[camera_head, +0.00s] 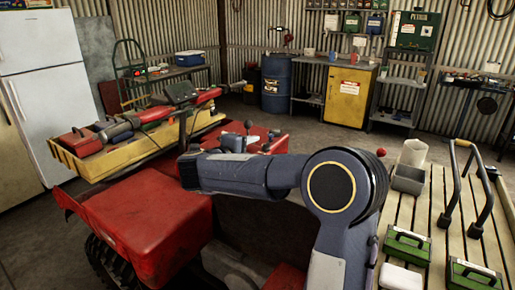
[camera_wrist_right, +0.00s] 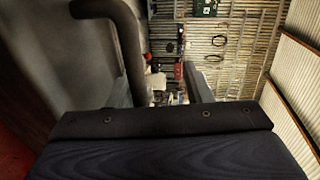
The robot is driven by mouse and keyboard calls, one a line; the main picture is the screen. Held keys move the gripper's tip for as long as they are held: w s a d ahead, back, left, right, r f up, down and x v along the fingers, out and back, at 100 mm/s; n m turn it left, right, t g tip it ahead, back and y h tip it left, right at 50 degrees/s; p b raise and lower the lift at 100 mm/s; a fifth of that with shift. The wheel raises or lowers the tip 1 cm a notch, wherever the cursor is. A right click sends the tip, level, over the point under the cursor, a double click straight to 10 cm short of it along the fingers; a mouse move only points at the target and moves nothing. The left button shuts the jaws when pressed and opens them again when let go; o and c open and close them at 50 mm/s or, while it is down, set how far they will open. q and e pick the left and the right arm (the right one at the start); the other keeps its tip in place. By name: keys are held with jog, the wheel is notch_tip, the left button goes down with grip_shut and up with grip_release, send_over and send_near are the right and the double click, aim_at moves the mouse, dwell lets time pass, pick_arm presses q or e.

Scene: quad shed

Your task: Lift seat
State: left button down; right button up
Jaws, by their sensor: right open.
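The red quad (camera_head: 150,225) stands in the middle of the head view, with a yellow tray (camera_head: 105,162) on its far left part. A dark area (camera_head: 262,226) lies below my right forearm; I cannot tell if it is the seat. My right arm reaches left across the quad, its hand end (camera_head: 190,171) above the red bodywork. In the right wrist view my right gripper (camera_wrist_right: 162,92) is open, with nothing seen held between its fingers. A dark curved bar (camera_wrist_right: 128,50) stands close by on the left; whether it touches cannot be told. My left gripper is out of view.
A slatted bench (camera_head: 405,210) at the right carries green boxes (camera_head: 407,246), a grey bin (camera_head: 408,179) and a bent bar frame (camera_head: 465,190). A white fridge (camera_head: 42,90) is at the left. A blue drum (camera_head: 276,83) and yellow cabinet (camera_head: 347,96) stand behind. Floor between is clear.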

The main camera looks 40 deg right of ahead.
jog(key=shift+o, duration=0.2)
jog(key=shift+s+a+r, duration=0.2)
jog(key=shift+a+r, duration=0.35)
jog(key=shift+a, duration=0.2)
jog(key=shift+s+a+r, duration=0.15)
jog(key=shift+a+r, duration=0.35)
jog(key=shift+a, duration=0.2)
jog(key=shift+f, duration=0.2)
jog(key=shift+c, duration=0.2)
jog(key=f+b+v, duration=0.1)
jog(key=f+v, duration=0.1)
jog(key=v, duration=0.7)
jog(key=shift+s+a, duration=0.2)
jog(key=shift+f, duration=0.15)
